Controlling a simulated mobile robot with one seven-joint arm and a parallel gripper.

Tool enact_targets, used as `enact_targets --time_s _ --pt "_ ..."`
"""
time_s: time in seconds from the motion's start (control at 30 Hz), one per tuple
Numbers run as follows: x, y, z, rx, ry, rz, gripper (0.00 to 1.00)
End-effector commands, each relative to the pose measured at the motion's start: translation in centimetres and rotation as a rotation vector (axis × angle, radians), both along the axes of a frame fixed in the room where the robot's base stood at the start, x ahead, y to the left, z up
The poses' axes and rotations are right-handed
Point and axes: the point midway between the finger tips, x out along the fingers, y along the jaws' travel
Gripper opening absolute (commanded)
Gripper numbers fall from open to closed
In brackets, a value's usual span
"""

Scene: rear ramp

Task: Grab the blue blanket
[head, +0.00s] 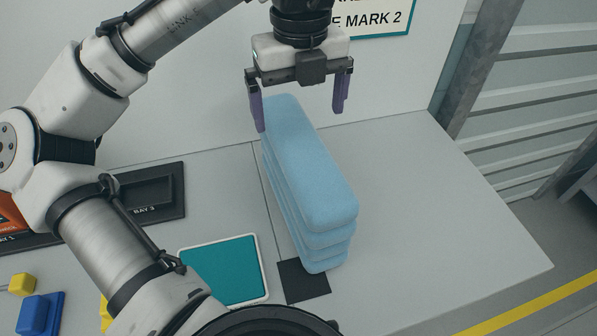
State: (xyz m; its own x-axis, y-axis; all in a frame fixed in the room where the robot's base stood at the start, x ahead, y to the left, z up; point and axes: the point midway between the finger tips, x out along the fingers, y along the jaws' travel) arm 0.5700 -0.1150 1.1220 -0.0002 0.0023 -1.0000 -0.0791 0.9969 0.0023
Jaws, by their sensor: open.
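The blue blanket (305,165) is a light blue stack of several soft folded layers. It lies on the grey table (430,200) right of centre, its long side running from the back toward the front right. My gripper (299,118) points down over the blanket's far end, its two purple fingers spread apart. The left finger shows beside the blanket's far left corner; I cannot tell if it touches. The right finger is to the right of the blanket and looks clear of it. Nothing is held between the fingers.
A teal square pad (222,270) and a black square (303,281) lie in front of the blanket. A dark tray labelled BAY 3 (150,192) is at left. Blue and yellow blocks (40,312) sit front left. A wall stands behind; the table's right side is clear.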

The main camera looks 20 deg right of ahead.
Motion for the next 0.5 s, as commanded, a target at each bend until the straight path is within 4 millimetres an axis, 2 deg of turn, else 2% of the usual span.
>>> enact_targets --time_s 0.03,0.2,0.5 --pt "0.0 0.0 -1.1 -0.002 0.003 -0.003 1.00" --pt "0.0 0.0 -3.6 -0.001 0.001 0.000 1.00" --pt "-0.2 0.1 -6.0 0.001 -0.001 0.002 1.00"
